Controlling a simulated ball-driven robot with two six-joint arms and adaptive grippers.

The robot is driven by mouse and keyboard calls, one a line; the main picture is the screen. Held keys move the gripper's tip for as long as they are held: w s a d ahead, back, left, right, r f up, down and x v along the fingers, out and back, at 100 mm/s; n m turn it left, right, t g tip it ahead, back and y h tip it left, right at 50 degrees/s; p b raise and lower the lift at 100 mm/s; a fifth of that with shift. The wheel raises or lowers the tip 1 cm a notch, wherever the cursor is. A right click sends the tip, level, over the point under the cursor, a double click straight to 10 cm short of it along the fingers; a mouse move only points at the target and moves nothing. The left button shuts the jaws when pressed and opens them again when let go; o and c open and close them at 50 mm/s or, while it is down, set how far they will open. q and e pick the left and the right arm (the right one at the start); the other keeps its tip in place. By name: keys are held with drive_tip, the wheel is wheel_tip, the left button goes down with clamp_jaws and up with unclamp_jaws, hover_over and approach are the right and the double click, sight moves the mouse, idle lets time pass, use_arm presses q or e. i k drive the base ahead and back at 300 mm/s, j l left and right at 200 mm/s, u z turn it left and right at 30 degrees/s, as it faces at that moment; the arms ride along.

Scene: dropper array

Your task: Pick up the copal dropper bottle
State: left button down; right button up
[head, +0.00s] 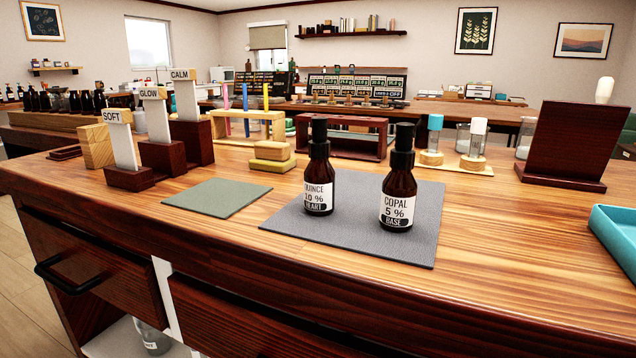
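The copal dropper bottle (398,188) stands upright on the grey mat (345,229), toward its right side. It is dark amber glass with a black cap and a white label reading "COPAL 5 % BASE". A similar bottle (319,178), with a label that reads like "QUINCE 10 % HEART", stands upright to its left on the same mat, apart from it. Neither of my grippers is in the head view, and nothing touches the copal bottle.
Behind the bottles stand a dark red wooden rack (340,141) and glass vials (473,144). A dark wooden stand (573,142) and a teal tray (615,232) are at right. A green mat (217,199) and label stands (128,178) are at left.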

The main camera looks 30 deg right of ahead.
sight(399, 197)
drive_tip(key=z, duration=1.15)
